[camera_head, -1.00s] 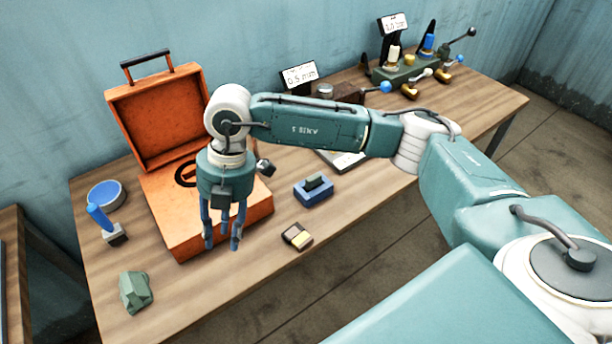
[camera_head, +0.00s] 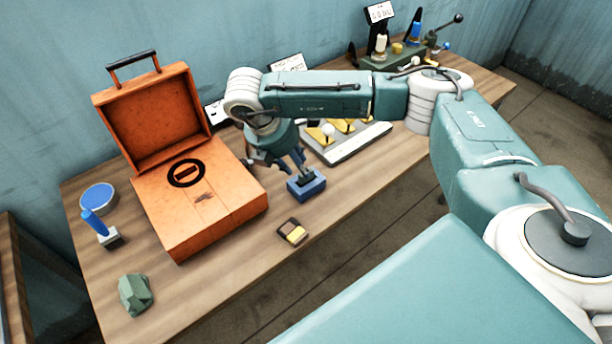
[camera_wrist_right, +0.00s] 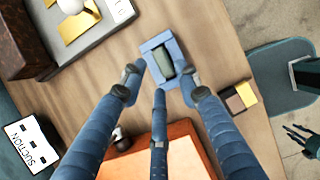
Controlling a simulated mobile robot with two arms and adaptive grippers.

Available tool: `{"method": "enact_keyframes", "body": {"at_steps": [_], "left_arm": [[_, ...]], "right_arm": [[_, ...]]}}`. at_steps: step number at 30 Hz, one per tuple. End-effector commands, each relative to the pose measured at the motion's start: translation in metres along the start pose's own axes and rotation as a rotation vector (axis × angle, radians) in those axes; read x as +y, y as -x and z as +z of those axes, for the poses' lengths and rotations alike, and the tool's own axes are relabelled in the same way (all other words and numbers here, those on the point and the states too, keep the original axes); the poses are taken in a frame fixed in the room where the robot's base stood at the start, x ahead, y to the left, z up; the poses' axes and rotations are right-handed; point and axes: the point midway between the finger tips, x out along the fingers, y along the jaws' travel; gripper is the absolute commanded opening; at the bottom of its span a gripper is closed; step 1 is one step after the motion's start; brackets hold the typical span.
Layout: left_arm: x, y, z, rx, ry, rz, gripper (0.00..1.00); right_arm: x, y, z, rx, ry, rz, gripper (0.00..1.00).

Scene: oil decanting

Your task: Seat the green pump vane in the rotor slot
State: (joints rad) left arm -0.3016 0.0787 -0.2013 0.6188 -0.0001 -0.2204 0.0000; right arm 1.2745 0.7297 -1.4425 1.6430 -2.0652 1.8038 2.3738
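The green pump vane (camera_wrist_right: 163,63) sits in a blue holder (camera_wrist_right: 151,46) on the table, and the holder also shows in the head view (camera_head: 307,190). My right gripper (camera_wrist_right: 159,80) is open above it, with fingertips spread on either side of the holder's near part and a third finger below. Whether any fingertip touches the vane cannot be told. In the head view my right gripper (camera_head: 291,164) partly covers the holder's far side. A black ring with a slot-like mark (camera_head: 186,173), perhaps the rotor, lies on the orange case (camera_head: 225,205). My left gripper is not in view.
A small block with dark and yellow patches (camera_head: 292,231) lies near the table's front edge. A grey tray with yellow parts (camera_head: 350,145) stands behind the holder. A green faceted lump (camera_head: 135,294), a blue-handled tool (camera_head: 98,226) and a blue round dish (camera_head: 99,198) are at left.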

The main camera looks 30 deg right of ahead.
Motion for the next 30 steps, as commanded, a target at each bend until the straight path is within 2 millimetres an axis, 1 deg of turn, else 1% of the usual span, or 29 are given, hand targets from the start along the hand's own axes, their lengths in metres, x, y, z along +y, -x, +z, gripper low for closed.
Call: {"method": "enact_keyframes", "body": {"at_steps": [1,2,3,6,9,14,15,17,18,20,30], "left_arm": [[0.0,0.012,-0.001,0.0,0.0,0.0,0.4],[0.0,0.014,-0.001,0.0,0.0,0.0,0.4],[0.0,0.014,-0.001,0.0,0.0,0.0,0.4],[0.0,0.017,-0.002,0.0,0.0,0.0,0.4],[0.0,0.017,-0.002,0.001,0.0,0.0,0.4],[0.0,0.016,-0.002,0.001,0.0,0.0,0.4],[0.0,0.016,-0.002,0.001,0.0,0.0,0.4],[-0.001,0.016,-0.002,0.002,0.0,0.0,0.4],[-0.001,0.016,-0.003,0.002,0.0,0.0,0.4],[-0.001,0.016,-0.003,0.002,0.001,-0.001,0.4],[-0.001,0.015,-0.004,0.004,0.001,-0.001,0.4]], "right_arm": [[-0.002,-0.004,0.004,-0.002,-0.001,-0.005,0.32],[-0.003,-0.008,0.004,-0.003,0.0,-0.005,0.32],[-0.002,-0.016,0.002,-0.001,0.0,-0.004,0.32],[-0.002,-0.027,0.002,-0.001,-0.001,-0.003,0.32],[-0.001,-0.032,0.001,0.0,0.0,0.0,0.32],[-0.001,-0.033,0.001,0.001,0.0,0.001,0.32],[-0.001,-0.033,0.001,0.001,0.0,0.001,0.3],[-0.001,-0.033,0.001,0.001,0.0,0.0,0.18],[-0.001,-0.033,0.001,0.001,0.0,0.0,0.1],[-0.001,-0.032,0.001,0.001,0.0,0.0,0.0],[-0.001,-0.031,0.001,0.001,0.0,0.001,0.0]]}}
